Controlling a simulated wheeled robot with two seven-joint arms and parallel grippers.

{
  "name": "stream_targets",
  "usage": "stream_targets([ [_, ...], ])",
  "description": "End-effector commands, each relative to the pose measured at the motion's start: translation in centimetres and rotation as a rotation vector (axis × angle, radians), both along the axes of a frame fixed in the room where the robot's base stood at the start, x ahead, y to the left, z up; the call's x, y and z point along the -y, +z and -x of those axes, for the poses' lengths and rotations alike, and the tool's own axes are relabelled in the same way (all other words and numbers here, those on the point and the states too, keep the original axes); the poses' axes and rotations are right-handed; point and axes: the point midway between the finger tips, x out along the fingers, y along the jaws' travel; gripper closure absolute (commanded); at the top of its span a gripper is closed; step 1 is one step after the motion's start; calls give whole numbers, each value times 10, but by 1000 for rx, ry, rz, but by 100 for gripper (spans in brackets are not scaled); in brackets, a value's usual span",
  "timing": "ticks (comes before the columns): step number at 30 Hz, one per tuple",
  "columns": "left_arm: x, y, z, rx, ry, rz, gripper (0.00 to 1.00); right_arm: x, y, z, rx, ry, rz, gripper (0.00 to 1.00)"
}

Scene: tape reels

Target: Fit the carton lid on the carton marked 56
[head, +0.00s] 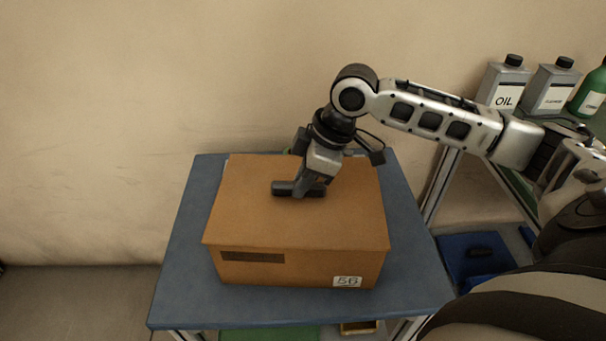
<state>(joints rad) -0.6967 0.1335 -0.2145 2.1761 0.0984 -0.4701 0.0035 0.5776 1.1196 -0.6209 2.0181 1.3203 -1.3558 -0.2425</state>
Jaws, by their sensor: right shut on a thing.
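The carton marked 56 (300,272) is brown cardboard and stands on a blue-topped table. Its white label is at the lower right of the front wall, with a dark strip at the upper left. The flat brown carton lid (250,215) lies over the carton's top and hides its opening. Its front edge overhangs the front wall slightly; I cannot tell whether it is fully seated. My right gripper (303,189) points down at the middle of the lid, shut on it at a dark grip piece. The fingertips are partly hidden. My left gripper is out of view.
The blue tabletop (187,270) has bare margins around the carton. A wall is close behind. At the right, a rack holds an oil can (502,85), another grey can (552,88) and a green bottle (590,92). My right arm passes in front of it.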

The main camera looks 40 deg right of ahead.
Motion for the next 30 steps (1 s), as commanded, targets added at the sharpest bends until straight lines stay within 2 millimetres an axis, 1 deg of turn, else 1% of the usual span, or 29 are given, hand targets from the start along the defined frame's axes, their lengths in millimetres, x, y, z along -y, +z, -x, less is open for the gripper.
stream_targets([
  [8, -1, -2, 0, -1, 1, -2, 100, 0, -1, 0, 1, 1, -1, 100],
  [9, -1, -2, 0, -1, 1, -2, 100, 0, -1, 0, 1, 1, -1, 72],
  [10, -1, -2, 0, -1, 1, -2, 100, 0, -1, 0, 1, 1, -1, 63],
  [11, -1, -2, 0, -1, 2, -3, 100, 0, -1, 0, 1, 1, -1, 57],
  [19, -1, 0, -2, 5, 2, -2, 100, 0, -1, 0, 0, 1, 0, 57],
  [22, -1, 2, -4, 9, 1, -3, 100, 2, 5, 1, 1, 0, 1, 57],
  [26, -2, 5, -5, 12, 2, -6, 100, 8, 23, 5, 3, 0, 1, 57],
  [30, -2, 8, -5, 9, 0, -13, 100, 17, 53, 12, 5, -1, 3, 57],
])
